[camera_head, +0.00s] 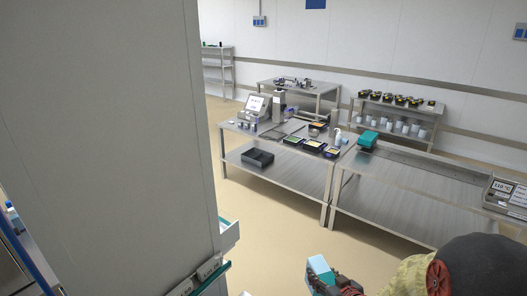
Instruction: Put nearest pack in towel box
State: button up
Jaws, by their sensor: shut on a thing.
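My gripper (335,284), dark and at the bottom edge of the head view, is shut on a light-blue and white pack (319,268). The pack is held up above the floor, and its lower part is cut off or hidden by the gripper. A white open box with a blue-green inside (231,236) shows partly past the edge of the big grey panel, left of my gripper and apart from it. I cannot tell whether it is the towel box. Most of it is hidden, and its label is not readable.
A tall grey panel (110,130) blocks the left side. A teal-edged ledge with label plates (208,268) sits at its foot. Steel tables (300,170) with trays, a scale and a teal item (368,138) stand farther back. The tan floor (270,210) between is clear.

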jog(key=d+f+m+h+b, duration=0.1)
jog(key=f, duration=0.2)
jog(key=s+d+f+m+h, duration=0.1)
jog(key=f, duration=0.1)
jog(key=s+d+f+m+h+b, duration=0.1)
jog(key=f, duration=0.2)
jog(key=shift+s+d+f+m+t+h+b, duration=0.1)
jog(key=shift+s+f+m+t+h+b, duration=0.2)
jog(key=shift+f+h, duration=0.1)
jog(key=s+a+f+b, duration=0.2)
jog(key=a+f, duration=0.1)
jog(key=f, duration=0.2)
jog(key=shift+a, duration=0.15)
